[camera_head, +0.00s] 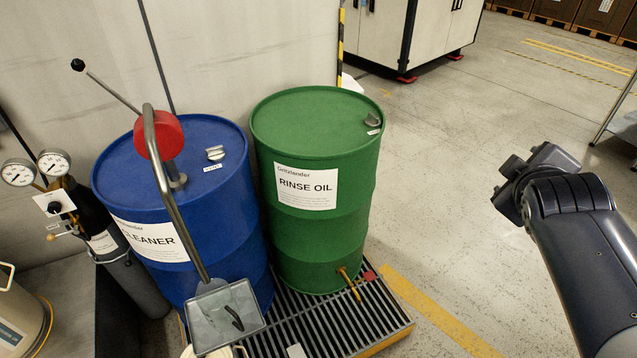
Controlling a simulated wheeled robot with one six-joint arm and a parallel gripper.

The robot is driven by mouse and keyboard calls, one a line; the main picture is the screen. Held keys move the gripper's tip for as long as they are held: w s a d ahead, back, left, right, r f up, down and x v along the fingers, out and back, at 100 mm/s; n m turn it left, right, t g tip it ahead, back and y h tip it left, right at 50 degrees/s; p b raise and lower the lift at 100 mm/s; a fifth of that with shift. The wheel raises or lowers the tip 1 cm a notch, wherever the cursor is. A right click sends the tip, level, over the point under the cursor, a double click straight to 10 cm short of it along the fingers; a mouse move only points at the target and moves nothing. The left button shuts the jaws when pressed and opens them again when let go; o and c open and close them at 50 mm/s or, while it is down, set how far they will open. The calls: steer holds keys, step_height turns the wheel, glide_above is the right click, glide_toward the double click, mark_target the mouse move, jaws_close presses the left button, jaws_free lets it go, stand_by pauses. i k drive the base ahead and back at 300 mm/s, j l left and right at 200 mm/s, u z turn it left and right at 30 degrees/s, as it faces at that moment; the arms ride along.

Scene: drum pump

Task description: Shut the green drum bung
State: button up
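The green drum (290,245), labelled RINSE OIL, stands upright on a slatted grate. Its bung (373,120) is a small metal fitting on the drum top, near the right rim. I cannot tell from here whether it is open or shut. My gripper (508,188) is at the end of the dark arm on the right, to the right of the green drum and apart from it. Its fingers are not clear, so I cannot tell if it is open. No object shows in it.
A blue drum (228,215) stands to the left, with a red-headed pump (165,137), its curved spout and a small metal cap (215,153). The grate (345,325) lies under both drums. A gas cylinder with gauges (54,162) is far left. Floor right of the green drum is clear.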

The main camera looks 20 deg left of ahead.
mark_target(372, 121)
steer(key=i+l+u, duration=0.25)
steer(key=u, duration=0.25)
steer(key=i+l+u, duration=0.55)
steer(key=l+u, duration=0.2)
steer(key=u, duration=0.2)
